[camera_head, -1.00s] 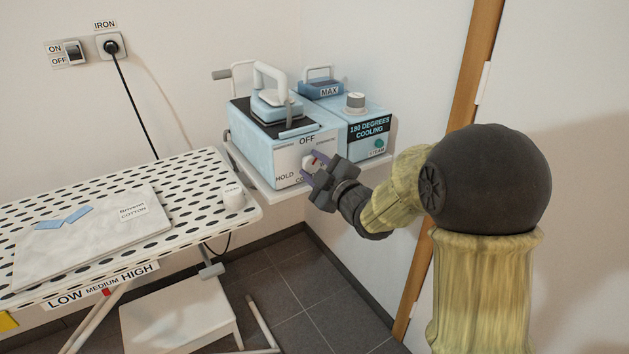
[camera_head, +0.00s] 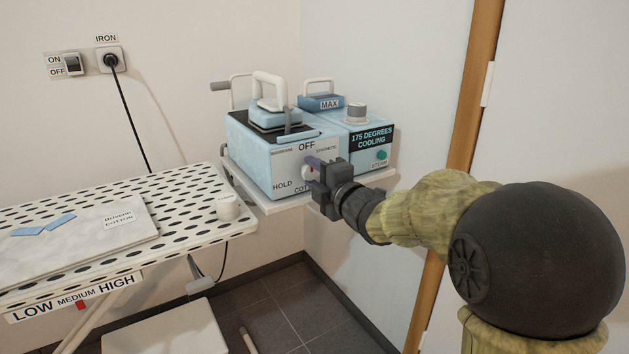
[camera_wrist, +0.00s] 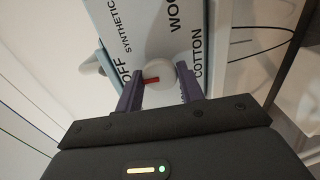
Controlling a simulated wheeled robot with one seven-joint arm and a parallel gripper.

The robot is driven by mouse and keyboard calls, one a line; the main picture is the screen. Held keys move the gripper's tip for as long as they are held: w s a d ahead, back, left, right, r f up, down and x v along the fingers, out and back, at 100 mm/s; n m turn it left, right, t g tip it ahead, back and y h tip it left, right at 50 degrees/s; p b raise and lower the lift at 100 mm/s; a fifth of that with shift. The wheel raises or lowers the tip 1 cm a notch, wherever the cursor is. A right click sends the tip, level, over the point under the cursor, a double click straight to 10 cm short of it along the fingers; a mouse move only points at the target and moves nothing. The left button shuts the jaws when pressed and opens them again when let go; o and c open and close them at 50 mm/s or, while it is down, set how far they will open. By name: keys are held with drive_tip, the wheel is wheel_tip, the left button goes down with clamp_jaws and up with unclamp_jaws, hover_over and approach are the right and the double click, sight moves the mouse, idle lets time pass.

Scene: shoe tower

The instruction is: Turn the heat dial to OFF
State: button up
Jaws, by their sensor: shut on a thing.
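The heat dial (camera_head: 307,172) is a white round knob on the front of the light blue steam station (camera_head: 255,150). Printed words around it include OFF above and COTTON below, the latter partly hidden. My gripper (camera_head: 315,170) is shut on the dial from the front right, with its purple fingers on either side. In the wrist view my gripper (camera_wrist: 160,85) holds the dial (camera_wrist: 162,70) between its fingers. A red mark on the dial points left there, toward the word OFF (camera_wrist: 125,77).
The iron (camera_head: 275,112) sits on top of the station. A display (camera_head: 371,138) to its right reads 175 DEGREES COOLING. The ironing board (camera_head: 185,205) stands at the left, with a cloth and small white cup (camera_head: 229,208). A wall switch (camera_head: 72,64) is behind.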

drive_tip(key=shift+f, duration=0.15)
drive_tip(key=o, duration=1)
drive_tip(key=p+v, duration=0.3)
drive_tip(key=v, duration=1.4)
drive_tip(key=shift+s+d, duration=0.15)
drive_tip(key=shift+d, duration=0.05)
